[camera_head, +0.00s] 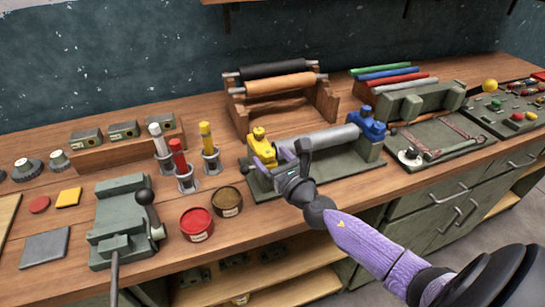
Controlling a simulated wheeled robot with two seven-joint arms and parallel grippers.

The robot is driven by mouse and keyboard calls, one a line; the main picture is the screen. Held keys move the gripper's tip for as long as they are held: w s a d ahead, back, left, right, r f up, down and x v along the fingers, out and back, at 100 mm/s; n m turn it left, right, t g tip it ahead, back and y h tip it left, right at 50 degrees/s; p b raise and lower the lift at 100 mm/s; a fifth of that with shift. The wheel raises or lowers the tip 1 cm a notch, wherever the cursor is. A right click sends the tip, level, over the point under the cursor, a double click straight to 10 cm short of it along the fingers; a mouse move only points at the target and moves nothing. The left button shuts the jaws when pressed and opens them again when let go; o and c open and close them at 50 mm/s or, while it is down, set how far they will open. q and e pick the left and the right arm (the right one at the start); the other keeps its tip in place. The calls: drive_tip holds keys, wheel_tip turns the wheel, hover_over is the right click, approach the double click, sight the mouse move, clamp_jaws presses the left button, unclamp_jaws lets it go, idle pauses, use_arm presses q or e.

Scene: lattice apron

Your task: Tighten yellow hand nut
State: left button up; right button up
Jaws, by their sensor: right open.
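The yellow hand nut (259,134) sits on the yellow support at the left end of a grey roller (325,138), which rests on a dark green base plate (362,167). A blue support with its own blue nut (366,112) stands at the right end. My left gripper is not in view.
Left of the base plate stand red (196,224) and brown (227,201) tins, tubes in holders (180,165) and a green vise-like press (120,222). A wooden roll rack (285,98) stands behind. A tool tray (440,140) lies right. The bench's front edge runs below.

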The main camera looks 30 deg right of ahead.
drive_tip(key=shift+w, duration=0.25)
drive_tip(key=shift+c, duration=0.6)
clamp_jaws()
drive_tip(key=m+h+p, duration=0.2)
drive_tip(key=h, duration=0.1)
drive_tip(key=h+p, duration=0.1)
drive_tip(key=shift+a+r+m+g+p, duration=0.3)
drive_tip(key=shift+r+m+p, duration=0.05)
drive_tip(key=shift+m, duration=0.05)
drive_tip(key=shift+f+m+g+h, duration=0.2)
drive_tip(key=shift+m+g+h, duration=0.3)
drive_tip(key=shift+h, duration=0.6)
drive_tip(key=shift+a+f+m+h, duration=0.1)
drive_tip(key=shift+f+m+h, duration=0.05)
drive_tip(key=shift+m+h, duration=0.35)
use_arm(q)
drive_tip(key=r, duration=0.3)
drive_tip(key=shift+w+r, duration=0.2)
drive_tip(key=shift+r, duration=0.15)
